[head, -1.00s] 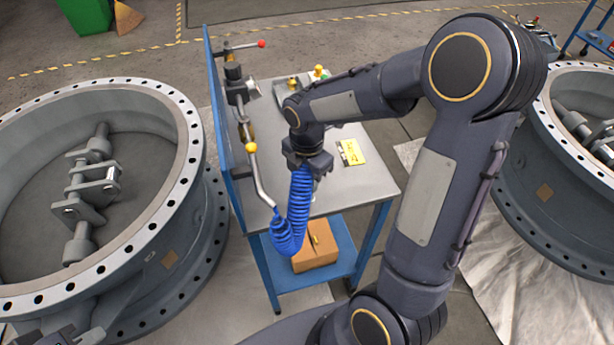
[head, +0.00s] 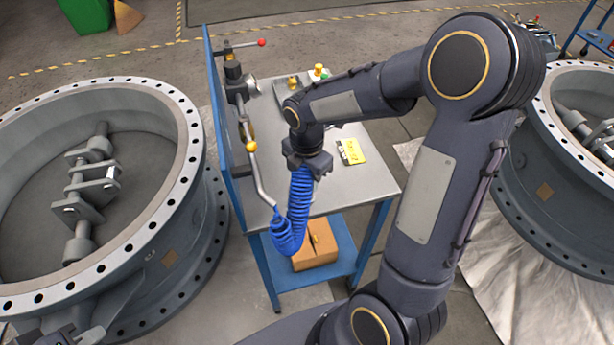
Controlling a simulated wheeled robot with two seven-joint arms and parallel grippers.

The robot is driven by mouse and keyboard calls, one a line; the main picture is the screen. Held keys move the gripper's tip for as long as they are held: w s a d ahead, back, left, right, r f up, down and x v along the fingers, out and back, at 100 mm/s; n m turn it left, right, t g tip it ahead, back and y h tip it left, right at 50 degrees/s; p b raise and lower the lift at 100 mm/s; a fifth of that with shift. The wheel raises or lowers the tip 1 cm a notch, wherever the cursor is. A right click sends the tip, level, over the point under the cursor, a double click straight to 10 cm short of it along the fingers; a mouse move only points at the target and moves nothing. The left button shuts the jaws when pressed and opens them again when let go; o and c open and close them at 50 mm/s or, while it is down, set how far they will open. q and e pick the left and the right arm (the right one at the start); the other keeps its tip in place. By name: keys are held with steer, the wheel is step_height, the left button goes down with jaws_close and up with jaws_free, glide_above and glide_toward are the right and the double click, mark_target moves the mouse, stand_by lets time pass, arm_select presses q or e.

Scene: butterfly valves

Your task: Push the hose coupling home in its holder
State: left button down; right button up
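The hose loops down past the bench's front edge and back up to the tip of a bent metal pipe (head: 259,177) on the left. The coupling is hidden at the gripper, and I cannot make out its holder. The fingers are too hidden to tell whether they are open or shut on it.
A blue panel (head: 221,120) stands along the bench's left side, with valve fittings (head: 238,82) beside it. A yellow label (head: 350,151) lies on the bench. A cardboard box (head: 322,252) sits on the lower shelf. Large flanged valves stand left (head: 190,170) and right (head: 545,190).

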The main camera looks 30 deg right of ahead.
steer(key=shift+f+b, duration=0.65)
steer(key=shift+f, duration=0.45)
stand_by(1.6)
steer(key=o, duration=1.5)
steer(key=shift+c, duration=0.2)
steer(key=shift+r, duration=0.1)
steer(key=shift+r+p, duration=3.3)
steer(key=shift+r, duration=0.45)
